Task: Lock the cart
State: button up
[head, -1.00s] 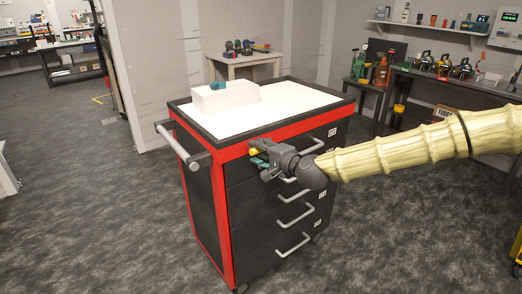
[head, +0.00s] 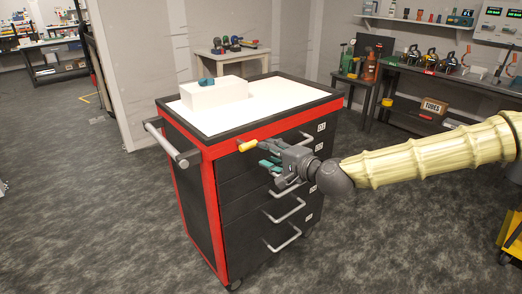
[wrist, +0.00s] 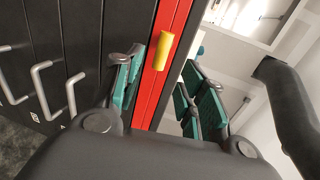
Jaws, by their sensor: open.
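The cart (head: 183,221) is a dark drawer cabinet with red trim, standing at the middle of the head view. A yellow lever (head: 248,146) shows at the red band under its top, near the front left corner. My gripper (head: 266,155) is open in front of this band, beside the lever. In the wrist view the yellow lever (wrist: 165,50) lies across the red trim, ahead of and between the spread teal fingers of my gripper (wrist: 168,92). The gripper holds nothing. Whether a finger touches the lever cannot be told.
A white box (head: 214,95) with a small blue object (head: 206,82) stands on the cart top. The cart's push handle (head: 172,146) juts out left. Drawer handles (head: 284,238) stick out below my gripper. Carpet is clear at the left. A bench (head: 442,82) stands back right.

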jog(key=shift+v, duration=1)
jog(key=s+f+n+g+h, duration=0.1)
jog(key=s+f+n+g, duration=0.1)
jog(key=s+f, duration=0.65)
jog(key=s+a+f+n+g+h, duration=0.1)
jog(key=s+f+g, duration=0.25)
jog(key=f, duration=1.05)
jog(key=s+f+n+g+h, duration=0.1)
jog(key=s+f+n+g, duration=0.1)
jog(key=s+f, duration=0.65)
jog(key=s+d+f+n+g+h, duration=0.3)
jog(key=s+d+f, duration=0.55)
jog(key=s, duration=0.25)
jog(key=s+d+f+n+g+h, duration=0.2)
jog(key=s+d+f+n+h, duration=0.1)
jog(key=s+d+f, duration=0.75)
jog(key=a+r+p, duration=0.3)
jog(key=r+p, duration=1.1)
jog(key=r, duration=0.1)
jog(key=shift+s, duration=0.45)
